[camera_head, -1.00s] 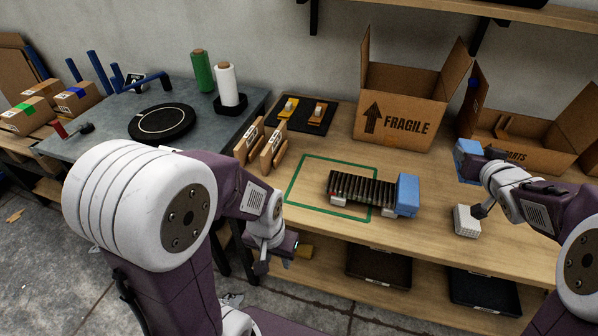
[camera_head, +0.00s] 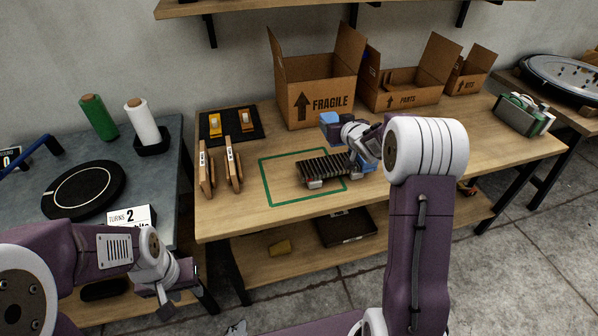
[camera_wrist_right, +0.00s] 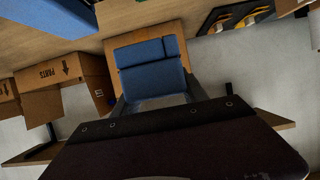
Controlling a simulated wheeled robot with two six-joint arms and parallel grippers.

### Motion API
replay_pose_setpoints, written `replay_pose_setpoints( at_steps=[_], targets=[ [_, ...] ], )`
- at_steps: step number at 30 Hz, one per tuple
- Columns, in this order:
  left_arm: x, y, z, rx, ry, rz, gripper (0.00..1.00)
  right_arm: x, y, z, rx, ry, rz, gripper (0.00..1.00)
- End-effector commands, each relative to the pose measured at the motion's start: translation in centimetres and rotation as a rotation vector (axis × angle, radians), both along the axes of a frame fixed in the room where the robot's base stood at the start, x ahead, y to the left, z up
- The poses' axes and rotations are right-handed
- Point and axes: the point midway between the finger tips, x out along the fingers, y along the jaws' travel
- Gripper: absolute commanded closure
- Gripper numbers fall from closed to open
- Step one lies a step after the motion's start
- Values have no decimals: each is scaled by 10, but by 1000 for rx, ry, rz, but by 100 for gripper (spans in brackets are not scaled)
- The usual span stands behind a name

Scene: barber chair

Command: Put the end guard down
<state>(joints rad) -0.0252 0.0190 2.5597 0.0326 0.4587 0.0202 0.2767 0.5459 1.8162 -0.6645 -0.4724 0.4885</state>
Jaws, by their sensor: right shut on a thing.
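A blue end guard (camera_head: 331,121) is in my right gripper (camera_head: 346,132), held above the bench behind the ribbed dark part. In the right wrist view the blue guard (camera_wrist_right: 150,65) fills the space between the two fingers (camera_wrist_right: 156,98). The ribbed part (camera_head: 323,168) lies on the bench across the right side of a green outline (camera_head: 264,182). A second blue piece (camera_head: 370,164) is at its right end, partly hidden by my right arm. My left gripper (camera_head: 174,292) hangs in front of the left table, away from these things; its jaw opening is unclear.
Open cardboard boxes (camera_head: 316,91) stand along the back. Brown upright holders (camera_head: 232,165) and a black mat (camera_head: 231,123) are on the bench's left. The left half of the green outline is clear. A carrier of green and white pieces (camera_head: 524,114) stands at right.

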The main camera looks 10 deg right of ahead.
Motion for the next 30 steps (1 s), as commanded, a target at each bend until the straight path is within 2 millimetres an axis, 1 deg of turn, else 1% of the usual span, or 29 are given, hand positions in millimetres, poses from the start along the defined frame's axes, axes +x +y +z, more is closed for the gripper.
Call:
replay_pose_setpoints(
  at_steps=[1, 2, 3, 6, 9, 13, 16, 20, 22, 27, 30],
  targets=[
    [0, 0, -12, 0, 0, 0, 64, -2, 10, -11, 2, 0, 5, 88],
    [0, 0, -18, 0, 0, 0, 64, -5, 16, -18, 2, 2, 6, 88],
    [0, 0, -27, 0, 0, 0, 64, -8, 27, -25, 2, 2, 7, 88],
    [0, 0, -41, 0, 1, 0, 64, -18, 55, -42, 2, 3, 8, 88],
    [0, 0, -49, 0, 1, 0, 64, -26, 80, -55, 1, 3, 9, 88],
    [0, 0, -53, 0, 0, 0, 64, -34, 102, -66, 1, 2, 7, 88],
    [0, 0, -53, 0, 0, 0, 64, -36, 108, -69, -1, 1, 4, 88],
    [0, 0, -53, 0, 0, 0, 64, -36, 108, -70, -1, 1, 3, 88],
    [0, 0, -57, 0, 0, 0, 64, -37, 108, -78, -1, 3, 3, 88],
    [0, 0, -68, 0, 0, 0, 64, -37, 108, -109, 0, 5, 2, 88],
    [0, 0, -67, 0, 0, 0, 64, -36, 108, -109, 0, 1, 2, 88]
  ],
)
